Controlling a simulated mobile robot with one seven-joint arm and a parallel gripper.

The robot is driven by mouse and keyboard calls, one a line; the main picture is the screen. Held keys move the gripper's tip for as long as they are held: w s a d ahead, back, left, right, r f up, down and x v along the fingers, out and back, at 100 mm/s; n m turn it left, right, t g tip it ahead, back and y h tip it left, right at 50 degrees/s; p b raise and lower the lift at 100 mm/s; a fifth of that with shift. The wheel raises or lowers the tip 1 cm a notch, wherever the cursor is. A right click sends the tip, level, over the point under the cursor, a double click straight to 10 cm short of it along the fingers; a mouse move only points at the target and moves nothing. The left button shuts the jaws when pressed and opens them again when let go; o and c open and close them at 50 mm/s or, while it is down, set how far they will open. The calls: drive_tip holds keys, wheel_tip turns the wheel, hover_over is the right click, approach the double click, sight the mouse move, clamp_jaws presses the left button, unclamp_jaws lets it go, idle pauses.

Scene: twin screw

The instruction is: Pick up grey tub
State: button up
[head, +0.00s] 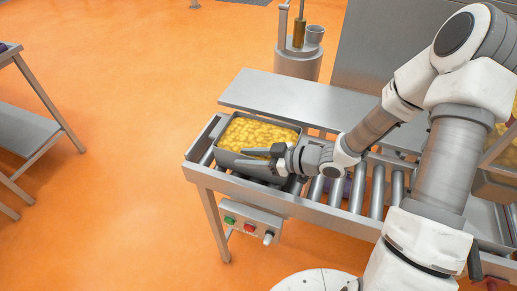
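The grey tub (233,160) is filled with small yellow pieces. It stands upright at the left end of the roller conveyor (308,207). My gripper (250,158) reaches in from the right, at the tub's front right side. Its two dark fingers are spread apart and point left, level with the tub's front wall and rim. I cannot tell whether a finger touches the tub. The gripper and wrist hide part of the tub's front right corner.
A metal shelf (290,98) runs behind the conveyor, with a metal cylinder (297,64) beyond it. A control box (247,224) with buttons hangs at the front. Another container (494,190) with yellow contents is at far right.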

clamp_jaws()
drive_tip(key=shift+r, duration=0.1)
idle(1.2)
